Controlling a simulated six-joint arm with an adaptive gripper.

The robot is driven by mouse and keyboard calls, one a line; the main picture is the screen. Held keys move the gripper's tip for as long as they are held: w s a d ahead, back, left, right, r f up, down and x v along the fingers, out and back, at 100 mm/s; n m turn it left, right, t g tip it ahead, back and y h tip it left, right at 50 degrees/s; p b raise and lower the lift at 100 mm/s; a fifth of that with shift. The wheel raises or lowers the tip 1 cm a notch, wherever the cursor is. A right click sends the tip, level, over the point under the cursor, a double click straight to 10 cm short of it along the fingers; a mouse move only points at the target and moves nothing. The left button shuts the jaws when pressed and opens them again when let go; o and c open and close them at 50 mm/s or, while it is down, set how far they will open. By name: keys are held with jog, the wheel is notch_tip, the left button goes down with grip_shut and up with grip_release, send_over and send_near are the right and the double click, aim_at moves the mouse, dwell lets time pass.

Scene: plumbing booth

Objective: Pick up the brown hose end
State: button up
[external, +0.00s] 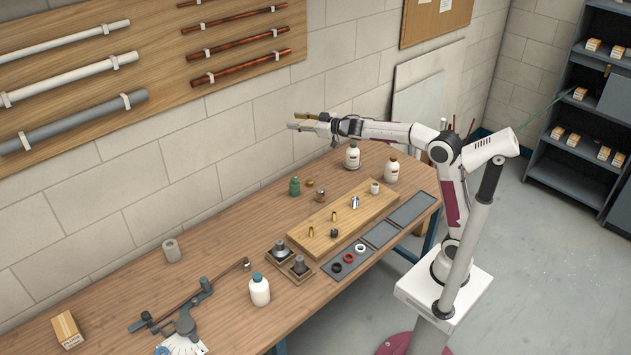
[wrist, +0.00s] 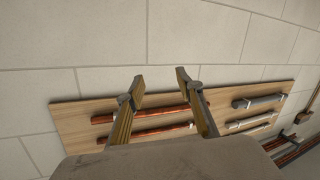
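No thing in view can be told for certain as a brown hose end. Small brass and brown fittings (external: 320,195) stand on the bench behind the wooden board. More brass pieces (external: 334,216) and a silver fitting (external: 355,202) stand on the wooden board (external: 370,213). A thin brown rod (external: 208,291) lies along the grey bender at the left of the bench. My gripper (external: 303,121) is raised above the back of the bench, near the wall, pointing left. In the wrist view its two fingers (wrist: 160,82) are apart, with nothing between them.
Another white bottle (external: 260,290) is nearer. The pipe rack (external: 150,60) hangs on the wall.

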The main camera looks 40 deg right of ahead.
jog(key=w+a+f+n+g+y, duration=0.1)
jog(key=a+f+n+g+y, duration=0.15)
jog(key=a+f, duration=0.4)
jog(key=w+a+f+n+g+y, duration=0.2)
jog(key=a+f+n+y, duration=0.15)
jog(key=a, duration=0.55)
jog(key=w+a+f+n+g+y, duration=0.1)
jog(key=a+f+n+g+y, duration=0.2)
jog(key=a, duration=0.5)
jog(key=n+g, duration=0.5)
jog(key=g, duration=0.6)
send_near(246, 263)
jog(key=shift+w+a+r, duration=0.25)
jog(key=shift+w+a, duration=0.3)
jog(key=shift+a, duration=0.25)
jog(key=shift+x, duration=1.3)
jog(key=shift+a, duration=0.1)
